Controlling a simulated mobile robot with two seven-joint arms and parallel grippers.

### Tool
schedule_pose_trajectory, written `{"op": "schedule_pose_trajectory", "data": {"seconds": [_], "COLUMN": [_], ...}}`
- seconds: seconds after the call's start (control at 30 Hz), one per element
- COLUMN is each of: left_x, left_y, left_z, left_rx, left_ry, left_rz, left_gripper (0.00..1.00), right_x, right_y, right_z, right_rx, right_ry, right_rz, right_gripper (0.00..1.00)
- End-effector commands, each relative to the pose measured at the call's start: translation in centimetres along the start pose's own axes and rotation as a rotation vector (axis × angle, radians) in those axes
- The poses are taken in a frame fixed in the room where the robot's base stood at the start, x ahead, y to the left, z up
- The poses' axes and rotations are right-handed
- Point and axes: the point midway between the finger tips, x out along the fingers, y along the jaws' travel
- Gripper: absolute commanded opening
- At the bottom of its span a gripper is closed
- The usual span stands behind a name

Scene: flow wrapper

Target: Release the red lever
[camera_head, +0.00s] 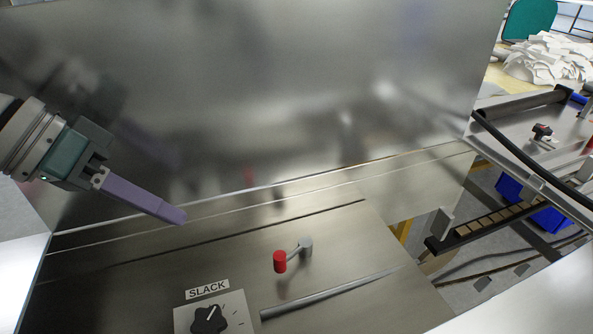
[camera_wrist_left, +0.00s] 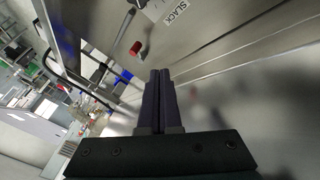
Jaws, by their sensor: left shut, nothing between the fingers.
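The red lever (camera_head: 280,261) has a red cylindrical knob on a short grey arm, mounted on the flat metal panel at the lower middle of the head view. It also shows in the left wrist view (camera_wrist_left: 135,48), ahead of the fingertips and a little to the left. My left gripper (camera_head: 178,215) is shut and empty, its purple fingers together. In the head view it is up and left of the lever, apart from it. My right gripper is not in view.
A black SLACK knob (camera_head: 209,319) sits left of the lever, and a grey bar (camera_head: 330,292) lies in front of it. A tall shiny metal wall (camera_head: 270,90) rises behind the panel. A conveyor with brown pieces (camera_head: 490,222) and a blue bin (camera_head: 512,190) are at the right.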

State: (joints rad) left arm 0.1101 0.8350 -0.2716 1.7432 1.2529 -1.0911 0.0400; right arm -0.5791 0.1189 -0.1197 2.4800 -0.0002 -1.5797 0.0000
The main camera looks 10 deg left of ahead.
Motion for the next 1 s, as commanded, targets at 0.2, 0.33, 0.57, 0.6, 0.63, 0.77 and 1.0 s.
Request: {"op": "schedule_pose_trajectory", "data": {"seconds": [0.2, 0.33, 0.57, 0.6, 0.63, 0.77, 1.0], "left_x": [2.5, 5.3, 10.2, 10.4, 10.4, 11.2, 11.8], "left_y": [0.1, 0.0, 0.0, 0.6, 1.2, 2.6, 3.6], "left_z": [0.0, 0.1, 0.1, 0.0, -0.1, -0.1, 0.0], "left_rx": [-0.001, -0.002, 0.000, 0.001, 0.003, 0.002, 0.001], "left_ry": [0.001, 0.000, -0.001, -0.001, -0.001, 0.000, -0.001], "left_rz": [0.004, 0.004, 0.003, 0.004, 0.004, 0.002, 0.000], "left_gripper": [0.00, 0.00, 0.00, 0.00, 0.00, 0.00, 0.00], "right_x": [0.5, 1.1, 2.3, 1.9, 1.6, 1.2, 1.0], "right_y": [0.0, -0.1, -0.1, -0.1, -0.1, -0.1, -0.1], "right_z": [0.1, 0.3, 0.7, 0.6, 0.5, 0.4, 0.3], "right_rx": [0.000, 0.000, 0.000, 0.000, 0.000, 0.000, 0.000], "right_ry": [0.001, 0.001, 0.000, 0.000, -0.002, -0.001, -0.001], "right_rz": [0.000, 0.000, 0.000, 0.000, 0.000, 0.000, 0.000], "right_gripper": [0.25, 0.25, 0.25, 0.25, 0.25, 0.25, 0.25]}}
